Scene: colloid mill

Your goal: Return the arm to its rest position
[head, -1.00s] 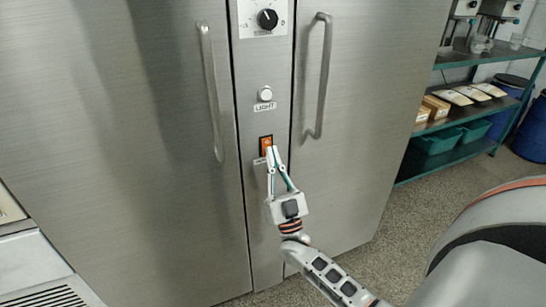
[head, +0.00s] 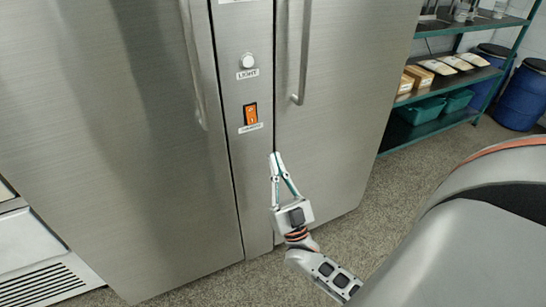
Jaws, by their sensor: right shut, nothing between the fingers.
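My right gripper (head: 276,156) is shut and empty, its fingertips together and pointing up in the picture. It is in front of the lower right door of a tall steel cabinet (head: 340,100), below and to the right of an orange rocker switch (head: 251,114) on the narrow centre panel. The fingertips are apart from the switch, which shows uncovered with a label beneath it. My right arm comes in from the lower right. My left gripper is not in view.
A white round button (head: 247,61) labelled LIGHT sits above the switch. Two vertical door handles flank the panel, the right one (head: 304,50) above my gripper. A green shelf (head: 440,113) with boxes, bags and teal bins stands at right, beside blue barrels (head: 522,95). Speckled floor between is clear.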

